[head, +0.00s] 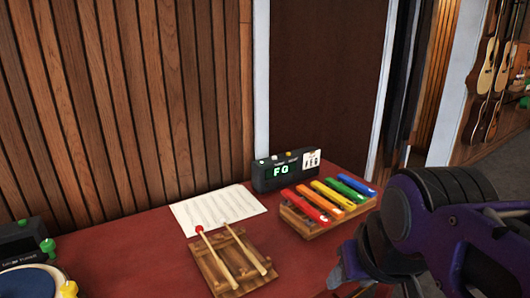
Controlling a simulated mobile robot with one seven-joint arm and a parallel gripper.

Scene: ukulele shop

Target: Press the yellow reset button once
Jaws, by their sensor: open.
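A dark box-shaped device (262,181) with a lit green display stands at the back of the red table. A small yellow button (288,154) shows on its top edge, among other small buttons; any label by it is too small to read. My gripper (350,281), purple and black, is at the lower right, in front of and to the right of the device. It is open and apart from the button. Its fingers are partly cut off by the bottom edge, and I see nothing held in it.
A small xylophone (307,232) with coloured bars lies between the device and my gripper. A wooden rack (217,278) with two mallets and a white sheet (216,209) lie left of it. A drum (30,284) is at the far left. A wood-slat wall (120,100) rises behind the table.

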